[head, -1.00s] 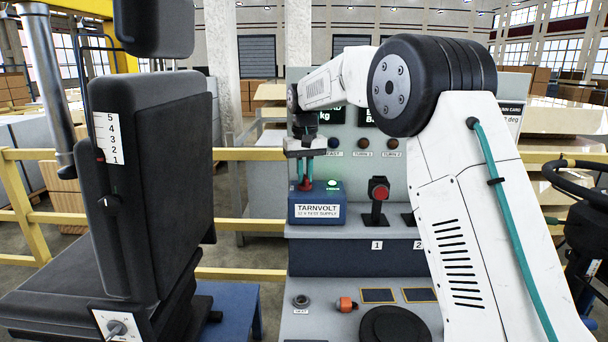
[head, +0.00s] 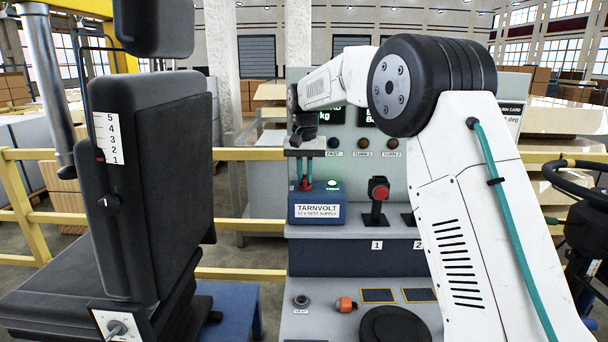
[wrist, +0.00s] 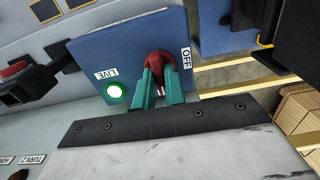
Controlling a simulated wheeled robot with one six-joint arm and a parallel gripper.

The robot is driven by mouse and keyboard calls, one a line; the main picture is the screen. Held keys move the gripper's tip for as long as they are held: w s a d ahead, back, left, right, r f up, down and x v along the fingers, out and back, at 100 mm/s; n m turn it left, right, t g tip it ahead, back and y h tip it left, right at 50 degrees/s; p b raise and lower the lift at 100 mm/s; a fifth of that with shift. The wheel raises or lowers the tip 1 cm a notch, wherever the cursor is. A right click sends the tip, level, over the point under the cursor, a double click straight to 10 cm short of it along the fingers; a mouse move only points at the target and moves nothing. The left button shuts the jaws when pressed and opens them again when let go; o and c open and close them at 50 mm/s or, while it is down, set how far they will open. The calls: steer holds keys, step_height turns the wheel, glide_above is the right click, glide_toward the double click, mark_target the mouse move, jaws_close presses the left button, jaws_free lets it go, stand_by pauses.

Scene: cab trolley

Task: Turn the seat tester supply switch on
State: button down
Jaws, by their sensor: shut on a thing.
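The blue TARNVOLT test supply box (head: 318,211) stands on the grey console. Its red switch knob (wrist: 157,62) is on top, between the teal fingers of my gripper (wrist: 160,88). My gripper (head: 305,184) reaches down from above and is shut on this knob. In the wrist view, an OFF label (wrist: 187,57) lies beside the knob, and a LIVE label (wrist: 106,75) lies by a green lamp (wrist: 115,92). The lamp (head: 332,183) is lit. The fingers partly hide the knob, so its exact pointing direction is hard to tell.
A red-topped black lever (head: 378,195) stands right of the box. A black seat (head: 150,190) fills the left side. An orange knob (head: 345,304) sits on the lower console. A yellow rail (head: 240,154) runs behind.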

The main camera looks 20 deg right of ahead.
mark_target(305, 176)
steer(key=shift+r, duration=0.15)
steer(key=c, duration=1.5)
jaws_free()
steer(key=shift+o, duration=0.2)
step_height(305, 176, up, 8)
steer(key=shift+f, duration=0.15)
